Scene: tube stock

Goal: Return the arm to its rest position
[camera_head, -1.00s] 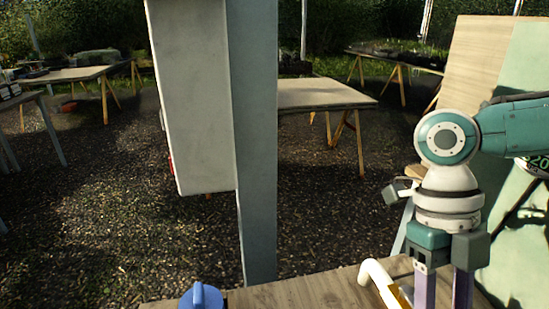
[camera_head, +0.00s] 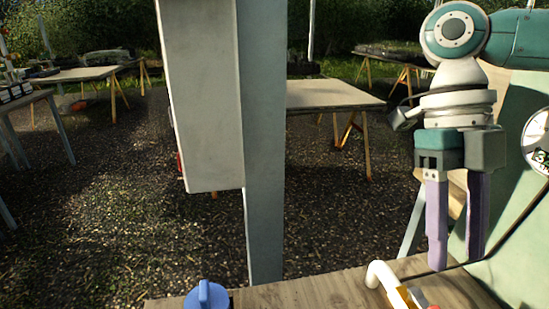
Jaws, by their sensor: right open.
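My right gripper (camera_head: 455,262) hangs at the right of the head view, its two purple fingers pointing down and apart. It is open, with nothing between the fingers. It is above the wooden table (camera_head: 322,289) near its back right part. My right arm comes in from the upper right. My left gripper does not show.
A blue rounded object (camera_head: 206,296) and a white bent pipe (camera_head: 382,272) with a yellow part stand at the table's edge. A grey post (camera_head: 264,150) with a pale box (camera_head: 201,100) rises behind the table. A pale green panel (camera_head: 515,190) stands at right. Other tables are farther back.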

